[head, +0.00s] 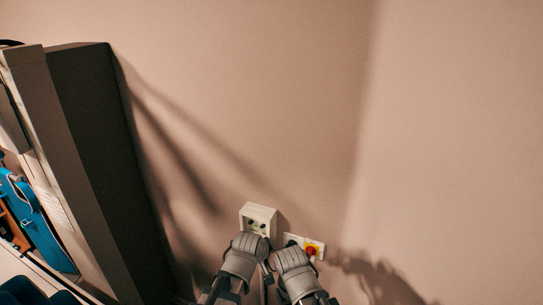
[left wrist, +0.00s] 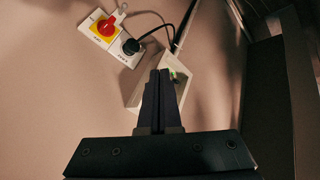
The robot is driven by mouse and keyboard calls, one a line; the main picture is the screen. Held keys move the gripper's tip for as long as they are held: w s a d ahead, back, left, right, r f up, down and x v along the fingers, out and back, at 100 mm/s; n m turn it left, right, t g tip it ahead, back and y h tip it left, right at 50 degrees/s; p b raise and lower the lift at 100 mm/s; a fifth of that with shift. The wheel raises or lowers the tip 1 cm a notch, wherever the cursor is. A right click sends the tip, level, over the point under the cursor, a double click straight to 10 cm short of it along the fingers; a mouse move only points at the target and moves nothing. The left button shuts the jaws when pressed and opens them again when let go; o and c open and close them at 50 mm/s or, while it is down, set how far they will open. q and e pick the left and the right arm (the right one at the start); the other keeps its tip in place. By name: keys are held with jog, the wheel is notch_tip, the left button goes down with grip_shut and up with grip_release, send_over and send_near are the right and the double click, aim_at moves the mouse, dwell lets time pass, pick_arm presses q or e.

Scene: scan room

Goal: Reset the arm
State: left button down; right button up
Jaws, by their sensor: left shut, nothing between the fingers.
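My left gripper (left wrist: 159,74) is shut and empty, its two dark fingers side by side in the left wrist view. The fingertips overlap a white box (left wrist: 178,68) on the wall; I cannot tell whether they touch it. In the head view my left wrist (head: 245,254) is at the bottom middle, just below that box (head: 259,216), with its fingers hidden. My right gripper (head: 291,264) is close beside it on the right, below a white switch plate; its fingers cannot be made out.
The switch plate has a red knob on yellow (head: 311,250), which also shows in the left wrist view (left wrist: 104,27) beside a black plug (left wrist: 130,46) with a cable. A dark cabinet (head: 95,150) stands at the left. The wall (head: 440,130) above and right is bare.

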pick_arm(q)
jog(key=s+a+f+m+g+y, duration=0.1)
jog(key=s+a+f+m+g, duration=0.15)
jog(key=s+a, duration=0.4)
jog(key=s+a+f+m+g+y, duration=0.1)
jog(key=s+a+f+m+g, duration=0.15)
jog(key=s+a+g, duration=0.4)
jog(key=s+d+f+m+b, duration=0.1)
jog(key=d+f+b, duration=0.2)
jog(key=f+b, duration=0.3)
jog(key=s+d+f+m+t+b, duration=0.1)
jog(key=s+d+f+m+b, duration=0.1)
jog(key=f+b, duration=0.5)
jog(key=s+d+f+m+y+b, duration=0.1)
jog(key=d+f+b, duration=0.3)
jog(key=f+b, duration=0.3)
jog(key=shift+s+d+f+m+t+b, duration=0.2)
jog(key=shift+d+f+m+t+b, duration=0.15)
jog(key=shift+b, duration=0.3)
jog(key=c, duration=1.6)
grip_release()
jog(key=shift+r, duration=0.1)
